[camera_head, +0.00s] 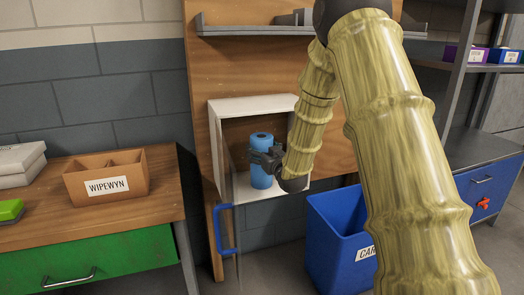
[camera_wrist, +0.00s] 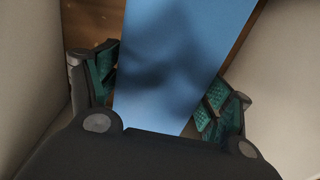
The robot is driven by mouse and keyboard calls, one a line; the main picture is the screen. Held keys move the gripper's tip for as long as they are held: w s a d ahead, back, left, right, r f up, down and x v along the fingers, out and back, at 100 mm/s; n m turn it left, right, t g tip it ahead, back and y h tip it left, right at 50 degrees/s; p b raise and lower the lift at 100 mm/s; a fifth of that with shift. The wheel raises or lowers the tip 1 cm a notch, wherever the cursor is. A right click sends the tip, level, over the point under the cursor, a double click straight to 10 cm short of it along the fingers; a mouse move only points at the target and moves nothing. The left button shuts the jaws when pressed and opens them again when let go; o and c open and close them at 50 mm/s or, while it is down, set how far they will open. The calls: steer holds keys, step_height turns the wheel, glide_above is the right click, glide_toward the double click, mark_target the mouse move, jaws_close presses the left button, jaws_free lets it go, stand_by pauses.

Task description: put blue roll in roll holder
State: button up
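The blue roll (camera_head: 261,180) stands upright at the opening of a white open-fronted box, the roll holder (camera_head: 229,109), on a wooden panel. It appears to be within or just in front of the box; its exact depth is hard to tell. My gripper (camera_head: 262,159) reaches it from the right, with its fingers around the roll's middle. In the wrist view, the roll (camera_wrist: 180,60) fills the space between my gripper's green-padded fingers (camera_wrist: 160,88), which meet its two sides. The roll's base is partly hard to judge against the box floor.
A clear door with a blue handle (camera_head: 224,230) hangs open at the box's lower left. A blue bin (camera_head: 335,245) stands below right. A shelf (camera_head: 250,30) is above. A wooden bench (camera_head: 150,190) with a WIPEWYN box (camera_head: 107,178) is at left.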

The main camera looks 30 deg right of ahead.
steer(key=shift+o, duration=0.5)
steer(key=shift+s+r, duration=0.1)
steer(key=shift+s, duration=0.05)
steer(key=s+a+p, duration=0.1)
steer(key=s+a, duration=0.1)
steer(key=s, duration=0.9)
steer(key=shift+s+p, duration=0.3)
